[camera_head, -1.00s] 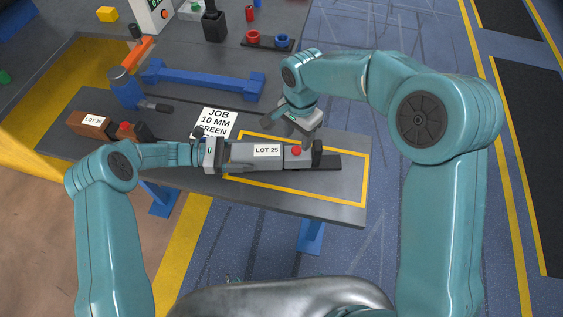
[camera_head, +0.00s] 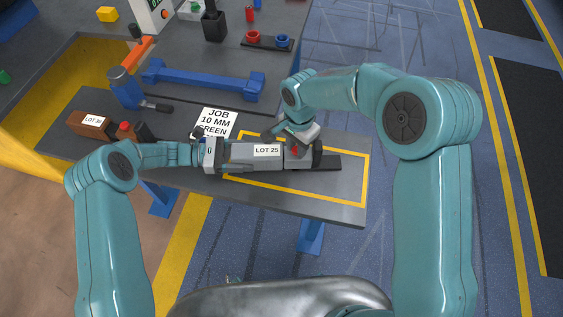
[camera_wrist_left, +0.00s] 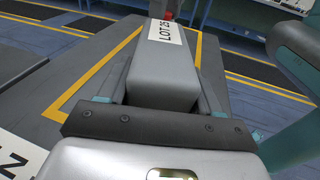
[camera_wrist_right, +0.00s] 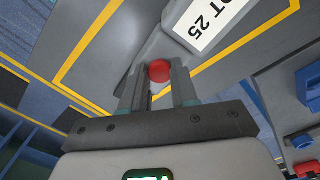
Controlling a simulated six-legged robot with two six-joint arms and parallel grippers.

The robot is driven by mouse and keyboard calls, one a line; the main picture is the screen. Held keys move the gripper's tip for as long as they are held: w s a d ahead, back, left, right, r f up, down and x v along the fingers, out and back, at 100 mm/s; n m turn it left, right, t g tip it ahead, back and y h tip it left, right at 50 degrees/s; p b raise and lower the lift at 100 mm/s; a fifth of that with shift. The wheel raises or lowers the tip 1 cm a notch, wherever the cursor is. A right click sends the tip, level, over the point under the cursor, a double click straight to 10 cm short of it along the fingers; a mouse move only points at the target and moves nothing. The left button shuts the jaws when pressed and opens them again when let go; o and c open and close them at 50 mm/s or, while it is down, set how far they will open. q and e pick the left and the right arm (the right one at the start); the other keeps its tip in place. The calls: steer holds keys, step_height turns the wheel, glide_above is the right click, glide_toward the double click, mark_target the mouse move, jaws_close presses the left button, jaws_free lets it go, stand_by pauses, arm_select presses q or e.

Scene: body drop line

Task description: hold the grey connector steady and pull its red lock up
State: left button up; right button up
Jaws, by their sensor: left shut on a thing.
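The grey connector (camera_head: 240,158) with a "LOT 25" label lies inside the yellow outline on the bench. My left gripper (camera_head: 220,155) is shut on its left end; the left wrist view shows the grey body (camera_wrist_left: 165,75) between the fingers. The red lock (camera_wrist_right: 159,71) is a small round red part near the connector's right end. My right gripper (camera_wrist_right: 156,88) is open over it, with the lock between or just beyond its fingertips; contact is unclear. In the head view the right gripper partly hides the lock (camera_head: 295,149).
A brown "LOT 30" connector (camera_head: 88,124) with a red top part (camera_head: 125,126) lies at the bench's left. A job card (camera_head: 216,122) lies behind the grey connector.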

arm_select(q)
steer(key=shift+s+f, duration=0.1)
steer(key=shift+f, duration=0.25)
arm_select(e)
steer(key=shift+r, duration=0.45)
steer(key=o, duration=0.9)
steer(key=shift+r, duration=3.5)
arm_select(q)
steer(key=o, duration=1.2)
steer(key=shift+o, duration=1.1)
steer(key=shift+w, duration=0.2)
arm_select(e)
steer(key=shift+w+f, duration=0.1)
steer(key=shift+w, duration=0.05)
arm_select(q)
steer(key=shift+r, duration=0.15)
